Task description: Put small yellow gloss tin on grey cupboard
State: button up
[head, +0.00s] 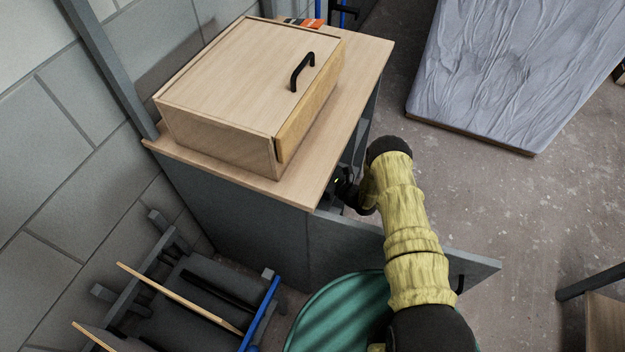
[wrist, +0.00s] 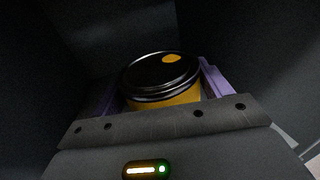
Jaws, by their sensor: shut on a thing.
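The small yellow gloss tin (wrist: 165,98) shows in the wrist view, with a yellow body, a black lid and a yellow dot on the lid. My gripper (wrist: 158,88) is shut on it, one purple finger on each side. Dark grey walls surround it. The grey cupboard (head: 240,215) stands against the wall in the head view, with a pale wooden top (head: 372,58). Its door (head: 455,262) is open. My arm reaches over the door into the cupboard's open front, so the tin is hidden in the head view.
A wooden box with a black handle (head: 235,75) fills most of the cupboard top, leaving a bare strip along the front and right. An orange-and-black item (head: 304,22) lies behind it. A green round thing (head: 335,315) stands below the door. A rack with battens (head: 185,300) is at lower left.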

jog(key=shift+d, duration=0.1)
jog(key=shift+w+f+b, duration=0.1)
jog(key=shift+f+b, duration=0.25)
jog(key=shift+f, duration=1.7)
jog(key=shift+f, duration=0.2)
jog(key=o, duration=1.5)
jog(key=shift+r, duration=0.2)
jog(key=v, duration=1.2)
